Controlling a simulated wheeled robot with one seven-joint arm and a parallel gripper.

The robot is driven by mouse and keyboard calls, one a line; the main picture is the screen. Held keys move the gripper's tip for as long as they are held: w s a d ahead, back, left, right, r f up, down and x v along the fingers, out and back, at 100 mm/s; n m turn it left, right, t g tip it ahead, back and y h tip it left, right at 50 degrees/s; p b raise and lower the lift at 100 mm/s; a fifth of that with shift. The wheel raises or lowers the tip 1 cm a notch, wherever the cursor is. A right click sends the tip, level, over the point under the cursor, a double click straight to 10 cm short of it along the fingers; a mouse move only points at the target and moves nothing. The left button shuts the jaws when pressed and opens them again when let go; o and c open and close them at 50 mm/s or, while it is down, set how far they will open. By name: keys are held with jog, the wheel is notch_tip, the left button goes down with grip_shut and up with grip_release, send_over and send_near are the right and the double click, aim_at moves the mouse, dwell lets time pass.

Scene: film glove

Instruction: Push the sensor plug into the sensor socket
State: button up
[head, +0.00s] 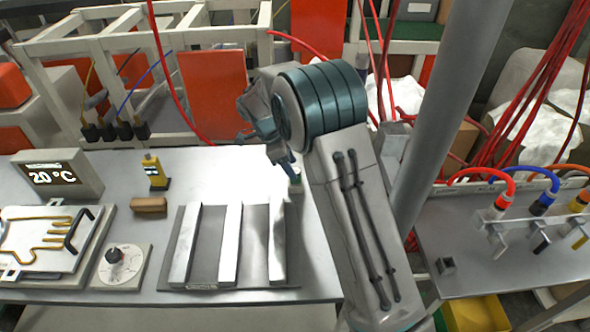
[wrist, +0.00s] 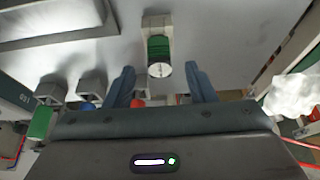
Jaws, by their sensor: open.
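My gripper (wrist: 162,84) is open, with its two blue fingers apart. In the head view my gripper (head: 291,172) is low at the right end of the grey table, partly hidden by my arm. A green-banded cylinder with a pale round end (wrist: 159,50) shows between and beyond the fingers in the wrist view. It sits at a light grey holder, and the fingers do not visibly touch it. I cannot tell if it is the sensor plug.
A rack with three parallel bars (head: 231,245) lies left of my gripper. A 20 °C display (head: 58,175), a yellow-black piece (head: 154,172), a brown block (head: 149,205) and a dial (head: 121,266) stand farther left. A grey post (head: 440,130) rises right of my arm, before the hose connectors (head: 497,208).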

aim_at(296, 171)
jog(key=shift+x, duration=2.05)
jog(key=shift+c, duration=0.3)
jog(key=c, duration=1)
jog(key=shift+r, duration=0.55)
jog(key=shift+r+p, duration=0.75)
jog(key=shift+r, duration=1.35)
jog(key=shift+r+p, duration=0.7)
jog(key=shift+r, duration=0.8)
